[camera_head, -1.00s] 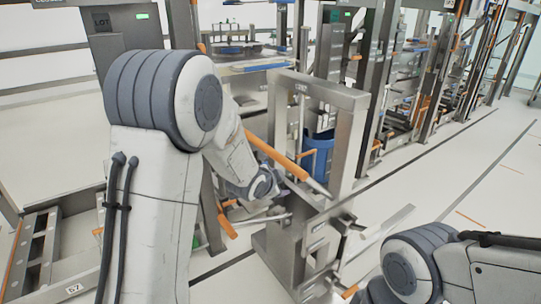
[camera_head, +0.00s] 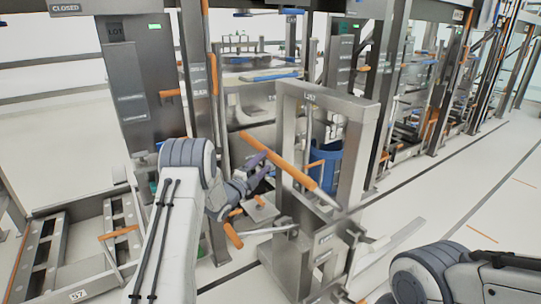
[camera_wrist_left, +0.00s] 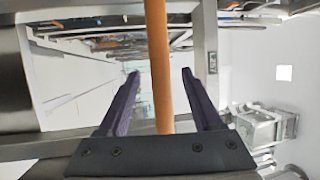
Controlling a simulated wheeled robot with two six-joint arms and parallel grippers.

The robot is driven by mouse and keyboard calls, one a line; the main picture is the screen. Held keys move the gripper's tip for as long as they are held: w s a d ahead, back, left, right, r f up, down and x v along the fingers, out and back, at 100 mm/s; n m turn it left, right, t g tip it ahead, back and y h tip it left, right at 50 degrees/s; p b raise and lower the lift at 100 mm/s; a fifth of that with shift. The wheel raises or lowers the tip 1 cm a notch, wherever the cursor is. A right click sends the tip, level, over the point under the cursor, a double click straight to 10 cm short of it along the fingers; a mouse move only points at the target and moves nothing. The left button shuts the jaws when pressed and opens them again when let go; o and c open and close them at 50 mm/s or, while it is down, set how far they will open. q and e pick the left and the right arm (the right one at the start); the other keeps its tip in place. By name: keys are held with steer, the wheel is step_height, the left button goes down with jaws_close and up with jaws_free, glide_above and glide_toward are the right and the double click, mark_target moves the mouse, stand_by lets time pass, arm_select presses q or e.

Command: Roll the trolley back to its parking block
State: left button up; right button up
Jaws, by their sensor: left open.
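A steel upright frame (camera_head: 362,140) stands in the middle of the head view. A long orange bar (camera_head: 276,162) slants across its front. I cannot tell for sure whether this frame is the trolley. My left gripper (camera_head: 264,168) is open, its dark purple fingers close to the orange bar. In the left wrist view the bar (camera_wrist_left: 160,65) runs upright between the spread fingers (camera_wrist_left: 160,80), with gaps on both sides. My right arm enters at the lower right, but its gripper is out of view. I cannot pick out the parking block with certainty.
A low steel rail frame (camera_head: 58,245) marked 57 lies at the left. A blue bin (camera_head: 326,168) stands behind the upright frame. A grey post (camera_head: 140,90) and machinery line the back. White floor (camera_head: 460,180) is open at the right.

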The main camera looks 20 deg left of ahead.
mark_target(269, 158)
arm_select(q)
steer(key=shift+x, duration=2.35)
jaws_close()
steer(key=shift+f, duration=0.1)
